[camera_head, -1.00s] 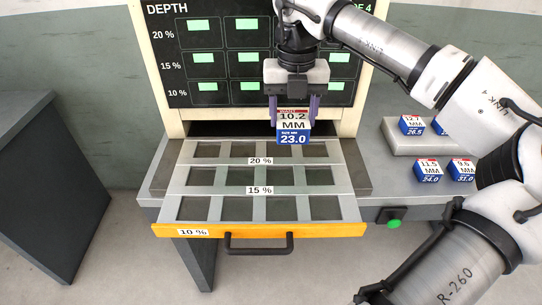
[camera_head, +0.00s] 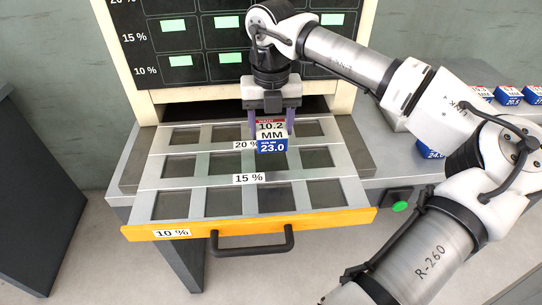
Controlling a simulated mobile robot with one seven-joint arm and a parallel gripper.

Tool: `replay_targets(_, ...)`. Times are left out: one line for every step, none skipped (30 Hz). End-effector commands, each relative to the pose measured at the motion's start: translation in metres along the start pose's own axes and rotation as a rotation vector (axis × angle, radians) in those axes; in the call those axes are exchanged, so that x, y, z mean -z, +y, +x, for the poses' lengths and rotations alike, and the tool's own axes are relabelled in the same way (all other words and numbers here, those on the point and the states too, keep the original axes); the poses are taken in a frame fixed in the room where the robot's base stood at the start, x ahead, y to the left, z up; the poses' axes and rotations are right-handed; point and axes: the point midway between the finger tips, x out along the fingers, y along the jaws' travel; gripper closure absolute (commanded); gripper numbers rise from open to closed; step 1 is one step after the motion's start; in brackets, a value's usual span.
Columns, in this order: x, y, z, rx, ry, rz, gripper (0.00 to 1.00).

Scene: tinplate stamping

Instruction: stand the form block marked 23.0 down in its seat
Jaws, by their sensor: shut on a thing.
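The form block marked 23.0 (camera_head: 271,138) has a white "10.2 MM" face above a blue band and a red strip at its top. My gripper (camera_head: 270,124) is shut on it from above, with purple fingers at its left and right sides. The block is upright over the open drawer (camera_head: 330,218), in front of the third column, around the 20 % and 15 % rows. Its height above the drawer is hard to tell. It hides part of the 20 % label (camera_head: 244,145) and of the seats behind it. The other visible seats look empty, dark and square.
The drawer has an orange front with a black handle (camera_head: 252,243). A depth board (camera_head: 215,45) with green cells stands behind. More blocks (camera_head: 508,96) sit on the bench at right, partly behind my arm. A green button (camera_head: 399,207) is at the bench front.

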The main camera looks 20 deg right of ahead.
Motion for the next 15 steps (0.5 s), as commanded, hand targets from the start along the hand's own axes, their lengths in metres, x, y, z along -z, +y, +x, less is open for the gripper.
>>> replay_targets(0.000, 0.000, 0.011, 0.000, -0.001, 0.000, 0.75)
replay_targets(0.000, 0.000, 0.014, 0.000, -0.001, 0.000, 0.75)
replay_targets(0.000, 0.000, 0.016, -0.001, -0.001, 0.000, 0.75)
replay_targets(0.000, 0.000, 0.018, -0.001, -0.001, 0.000, 0.75)
replay_targets(0.000, 0.000, 0.018, -0.001, -0.001, 0.000, 0.75)
replay_targets(0.000, 0.000, 0.020, -0.001, -0.001, 0.000, 0.75)
replay_targets(0.000, 0.000, 0.022, -0.001, -0.001, 0.000, 0.75)
replay_targets(0.000, 0.000, 0.025, -0.001, 0.000, 0.000, 0.75)
replay_targets(0.000, 0.000, 0.030, -0.001, 0.000, 0.000, 0.75)
replay_targets(0.000, 0.000, 0.035, -0.001, 0.000, 0.000, 0.75)
replay_targets(0.000, 0.000, 0.040, -0.001, 0.000, -0.001, 0.75)
replay_targets(0.000, 0.000, 0.047, -0.001, 0.000, -0.001, 0.75)
replay_targets(0.000, 0.000, 0.052, 0.000, 0.000, -0.001, 0.75)
replay_targets(0.000, 0.000, 0.056, 0.000, 0.000, -0.001, 0.75)
replay_targets(0.000, 0.000, 0.060, 0.000, 0.000, -0.001, 0.75)
